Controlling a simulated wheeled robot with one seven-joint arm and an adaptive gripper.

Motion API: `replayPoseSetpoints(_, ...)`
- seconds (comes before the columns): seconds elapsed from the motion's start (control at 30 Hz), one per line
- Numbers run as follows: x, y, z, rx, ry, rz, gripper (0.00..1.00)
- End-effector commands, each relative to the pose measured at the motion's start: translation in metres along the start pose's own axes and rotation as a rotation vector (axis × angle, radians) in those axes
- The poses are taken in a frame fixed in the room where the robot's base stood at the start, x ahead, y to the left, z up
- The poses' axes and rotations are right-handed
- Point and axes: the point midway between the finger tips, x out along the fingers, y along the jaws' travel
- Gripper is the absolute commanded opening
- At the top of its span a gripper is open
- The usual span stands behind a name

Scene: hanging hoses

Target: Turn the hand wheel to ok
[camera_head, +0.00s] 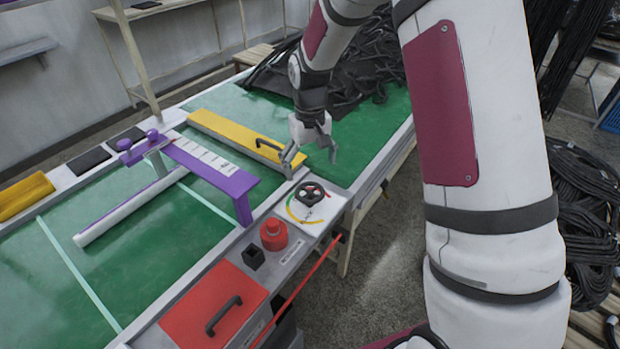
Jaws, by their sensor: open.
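The black hand wheel (310,192) sits on a white panel (332,206) at the front edge of the bench. A coloured arc (292,213) with yellow, green and red parts curves around the wheel's near side. The label marks and the pointer position are too small to read. My gripper (311,160) is open and empty, pointing down. In the picture it is just above the wheel, near the end of the yellow box. I cannot tell how high it is over the bench. The wheel is not hidden by the gripper.
A red round knob (273,234) and small black block (253,256) stand left of the wheel. A red lid (214,306) with a black handle lies nearer. A purple stand (215,168) and a yellow box (240,140) are behind. Black hoses (370,65) are heaped at the back.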

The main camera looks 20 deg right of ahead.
Motion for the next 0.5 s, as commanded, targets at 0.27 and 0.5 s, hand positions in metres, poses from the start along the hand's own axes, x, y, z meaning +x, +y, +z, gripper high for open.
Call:
replayPoseSetpoints(0.27,-0.021,0.0,0.001,0.0,-0.002,0.0,0.87)
replayPoseSetpoints(0.5,-0.021,0.0,0.0,0.0,-0.002,0.0,0.87)
